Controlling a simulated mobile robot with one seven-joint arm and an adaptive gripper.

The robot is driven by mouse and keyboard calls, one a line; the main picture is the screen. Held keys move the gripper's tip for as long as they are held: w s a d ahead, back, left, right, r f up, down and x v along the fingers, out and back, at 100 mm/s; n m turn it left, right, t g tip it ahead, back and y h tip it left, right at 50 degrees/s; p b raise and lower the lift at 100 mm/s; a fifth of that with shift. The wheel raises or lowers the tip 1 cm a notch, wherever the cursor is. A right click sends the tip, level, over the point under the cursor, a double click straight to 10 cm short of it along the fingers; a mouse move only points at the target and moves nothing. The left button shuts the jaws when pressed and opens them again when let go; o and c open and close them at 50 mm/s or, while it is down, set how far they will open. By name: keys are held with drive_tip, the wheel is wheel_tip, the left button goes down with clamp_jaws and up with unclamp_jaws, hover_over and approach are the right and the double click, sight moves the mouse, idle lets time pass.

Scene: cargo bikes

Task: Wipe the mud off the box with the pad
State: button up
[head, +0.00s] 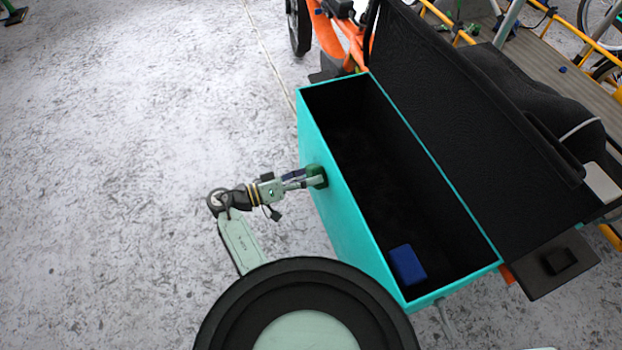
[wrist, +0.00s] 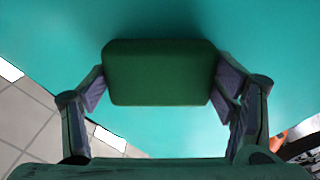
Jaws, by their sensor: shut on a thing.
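The box (head: 345,225) is a long turquoise cargo box with a dark inside, on the bike at the right of the head view. Its turquoise wall (wrist: 270,40) fills most of the wrist view. My gripper (head: 312,179) is at the outer left wall of the box. It is shut on the green pad (wrist: 160,72), with one finger at each short end. The pad also shows at the wall in the head view (head: 318,175). It looks to be at or against the wall; I cannot tell if it touches. I see no clear mud; the wall behind the pad is hidden.
A blue block (head: 407,264) lies inside the box at its near end. A black lid or cover (head: 450,110) stands open along the right side. Orange bike parts (head: 340,30) are behind the box. The grey floor (head: 120,180) to the left is clear.

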drive_tip(key=b+v, duration=0.1)
drive_tip(key=v, duration=0.5)
idle(0.3)
drive_tip(key=shift+a, duration=0.1)
drive_tip(key=shift+b+v, duration=0.55)
drive_tip(key=shift+v, duration=0.9)
